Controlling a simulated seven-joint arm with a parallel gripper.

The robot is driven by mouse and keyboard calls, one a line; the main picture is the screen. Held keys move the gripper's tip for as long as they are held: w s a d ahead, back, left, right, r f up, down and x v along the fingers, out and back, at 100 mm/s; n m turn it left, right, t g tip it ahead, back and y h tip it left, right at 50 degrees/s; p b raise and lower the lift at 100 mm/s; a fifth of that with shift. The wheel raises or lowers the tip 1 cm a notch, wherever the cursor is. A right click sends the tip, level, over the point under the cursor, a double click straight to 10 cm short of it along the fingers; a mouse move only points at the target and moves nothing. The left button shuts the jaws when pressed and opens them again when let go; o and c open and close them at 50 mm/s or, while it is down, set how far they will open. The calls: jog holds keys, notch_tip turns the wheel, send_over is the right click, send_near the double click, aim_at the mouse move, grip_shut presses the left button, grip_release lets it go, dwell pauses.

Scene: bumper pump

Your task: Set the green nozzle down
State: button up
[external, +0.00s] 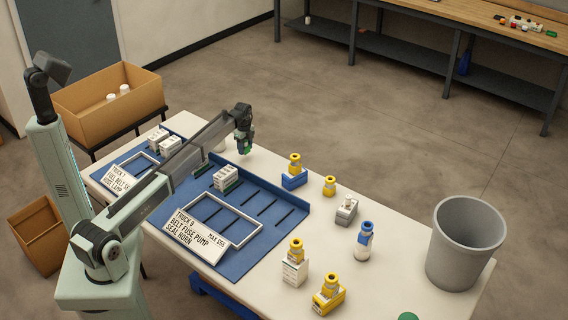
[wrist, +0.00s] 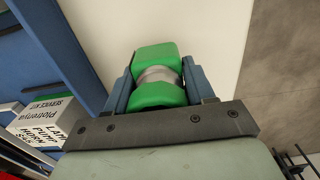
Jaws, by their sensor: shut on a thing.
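The green nozzle (wrist: 155,58) has two green ends and a silver-grey middle band. In the wrist view it sits between the two blue fingers of my gripper (wrist: 160,80), which is shut on it. In the external view my gripper (external: 245,143) is near the far edge of the white table (external: 340,283), beyond the blue trays, pointing down. A small piece of the green nozzle (external: 246,151) shows at the fingertips. The pale table surface lies beneath it in the wrist view; I cannot tell how high above it the nozzle is.
A blue tray (external: 292,202) with slots and a white frame lies left of centre, with white boxes (external: 226,178) on it. Yellow-topped bottles and parts (external: 330,186) stand to the right, with a blue-capped bottle (external: 364,240). A grey bin (external: 465,245) stands at the right end.

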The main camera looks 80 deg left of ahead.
aim_at(245, 152)
jog(key=shift+f, duration=1.8)
jog(key=shift+f, duration=0.15)
jog(key=o, duration=1.2)
notch_tip(245, 152, up, 12)
jog(key=shift+r, duration=0.15)
